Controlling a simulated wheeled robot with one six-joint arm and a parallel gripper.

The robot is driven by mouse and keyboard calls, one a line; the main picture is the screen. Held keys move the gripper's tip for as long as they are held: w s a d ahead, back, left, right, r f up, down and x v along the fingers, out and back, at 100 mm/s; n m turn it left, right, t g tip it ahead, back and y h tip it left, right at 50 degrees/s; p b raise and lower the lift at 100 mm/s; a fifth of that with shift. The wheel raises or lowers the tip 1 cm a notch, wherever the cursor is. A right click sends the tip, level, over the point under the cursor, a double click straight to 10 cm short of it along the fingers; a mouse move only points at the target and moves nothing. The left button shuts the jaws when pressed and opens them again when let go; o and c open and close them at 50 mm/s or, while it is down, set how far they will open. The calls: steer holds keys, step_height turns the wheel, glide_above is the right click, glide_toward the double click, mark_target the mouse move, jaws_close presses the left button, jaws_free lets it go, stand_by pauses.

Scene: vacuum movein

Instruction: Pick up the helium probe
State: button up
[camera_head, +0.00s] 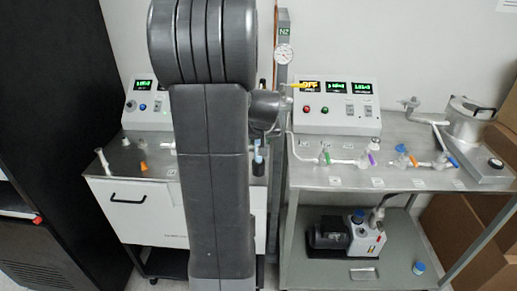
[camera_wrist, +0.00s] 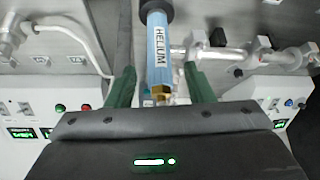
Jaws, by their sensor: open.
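The helium probe (camera_wrist: 160,55) is a light blue cylinder with a white HELIUM label, a dark end at the top and a brass-coloured tip at the bottom in the wrist view. My gripper (camera_wrist: 160,72) is open, with one green finger on each side of the probe. Gaps show between the probe and both fingers, so they do not grip it. In the head view a small blue piece (camera_head: 258,158), possibly the probe, shows beside my arm. My arm hides my gripper there.
A control box (camera_head: 338,107) with green displays and a metal bench (camera_head: 335,185) with glass valves and pipework stand at right. A white cabinet (camera_head: 130,208) with a second control box (camera_head: 148,108) is at left. A pump (camera_head: 345,236) sits on the lower shelf.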

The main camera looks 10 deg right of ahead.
steer(key=shift+x, duration=1.35)
jaws_close()
steer(key=shift+r, duration=0.1)
step_height(320, 180, up, 10)
steer(key=shift+f+b, duration=0.1)
steer(key=shift+b, duration=0.3)
